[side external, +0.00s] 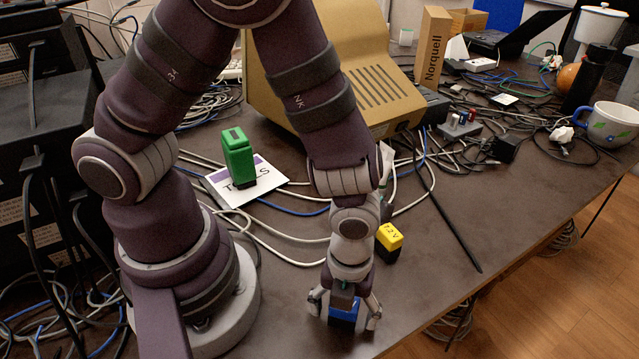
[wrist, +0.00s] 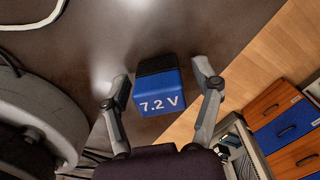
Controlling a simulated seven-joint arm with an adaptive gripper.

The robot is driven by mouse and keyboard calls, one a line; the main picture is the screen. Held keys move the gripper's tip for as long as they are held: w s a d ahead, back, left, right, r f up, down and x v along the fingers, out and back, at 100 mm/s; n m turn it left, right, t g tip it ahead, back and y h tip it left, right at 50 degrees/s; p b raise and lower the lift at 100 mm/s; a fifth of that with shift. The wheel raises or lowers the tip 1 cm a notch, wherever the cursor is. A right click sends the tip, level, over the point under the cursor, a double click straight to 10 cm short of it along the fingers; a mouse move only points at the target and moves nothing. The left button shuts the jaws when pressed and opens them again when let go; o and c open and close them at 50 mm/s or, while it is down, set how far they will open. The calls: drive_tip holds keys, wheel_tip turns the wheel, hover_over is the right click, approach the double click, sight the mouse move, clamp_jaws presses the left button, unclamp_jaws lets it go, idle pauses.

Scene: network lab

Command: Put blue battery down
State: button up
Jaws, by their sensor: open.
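The blue battery (side external: 344,312) is a blue block on the table near its front edge, between the fingers of my gripper (side external: 344,312) in the side external view. In the wrist view the blue battery (wrist: 158,92) shows a white "7.2 V" label and a black end. My gripper (wrist: 162,95) is open there, with one finger on each side of the battery. A gap shows at the right finger; the left finger is close to the battery's side, and I cannot tell whether it touches.
A yellow battery (side external: 389,242) stands just behind my gripper. A green battery (side external: 238,157) stands on a white card (side external: 262,178). Cables and a black rod (side external: 450,228) lie around. The table (side external: 430,285) is clear to the right of my gripper, up to its edge.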

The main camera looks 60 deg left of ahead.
wheel_tip(320, 180, up, 12)
drive_tip(key=a+r+n+t, duration=0.2)
drive_tip(key=a+r+n, duration=0.2)
drive_tip(key=n, duration=0.9)
drive_tip(key=a+r+n+t, duration=0.3)
drive_tip(key=a+n, duration=0.5)
drive_tip(key=n, duration=0.6)
drive_tip(key=shift+w+r+t, duration=0.25)
drive_tip(key=shift+r+t, duration=0.05)
drive_tip(key=shift+r, duration=0.45)
